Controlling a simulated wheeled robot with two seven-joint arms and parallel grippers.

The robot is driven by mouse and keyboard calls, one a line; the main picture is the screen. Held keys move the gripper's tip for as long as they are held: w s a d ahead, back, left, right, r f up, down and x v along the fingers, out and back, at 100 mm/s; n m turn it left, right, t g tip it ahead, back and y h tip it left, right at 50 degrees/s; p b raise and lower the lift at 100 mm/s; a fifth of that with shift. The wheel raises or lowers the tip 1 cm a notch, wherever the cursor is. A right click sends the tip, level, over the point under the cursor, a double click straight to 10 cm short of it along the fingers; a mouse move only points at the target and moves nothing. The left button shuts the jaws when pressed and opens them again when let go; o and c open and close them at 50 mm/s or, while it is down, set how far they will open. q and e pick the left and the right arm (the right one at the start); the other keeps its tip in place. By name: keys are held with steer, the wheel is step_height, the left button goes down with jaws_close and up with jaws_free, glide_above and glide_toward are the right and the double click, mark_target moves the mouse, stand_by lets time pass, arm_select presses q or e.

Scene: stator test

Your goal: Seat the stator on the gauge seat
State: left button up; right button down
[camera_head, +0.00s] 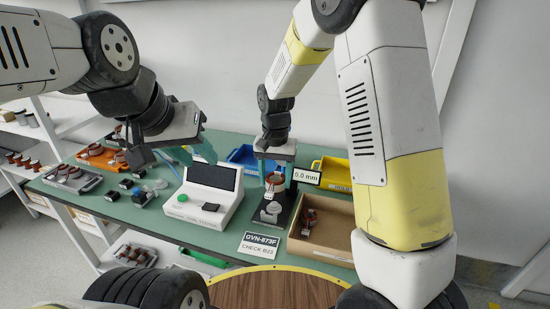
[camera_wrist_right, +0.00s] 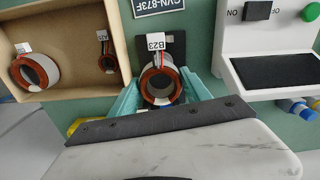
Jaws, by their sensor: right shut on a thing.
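The stator (camera_head: 275,182), a copper-wound ring with a light outer body, is between the teal fingers of my right gripper (camera_head: 275,178), which is shut on it. In the right wrist view the stator (camera_wrist_right: 158,87) carries a white B23 tag and red and dark leads, with a finger of my right gripper (camera_wrist_right: 160,92) on each side. The gauge seat (camera_head: 270,211) is a grey round part on a black base, just below the stator in the head view; contact cannot be told. My left gripper (camera_head: 196,153) is open and empty, above the table left of the white tester.
A white tester (camera_head: 212,194) stands left of the gauge. A brown box (camera_head: 335,225) with stators stands right of it. Blue (camera_head: 243,155) and yellow (camera_head: 335,170) bins stand behind; trays of parts are at left.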

steer(key=shift+w+a+f, duration=0.15)
steer(key=shift+a+f, duration=0.05)
steer(key=shift+f, duration=0.1)
glide_above(274, 203)
steer(key=shift+f, duration=2.05)
steer(key=shift+f, duration=0.25)
steer(key=shift+f, duration=1)
steer(key=shift+f, duration=0.2)
steer(key=shift+f, duration=0.3)
steer(key=shift+c, duration=2.1)
jaws_free()
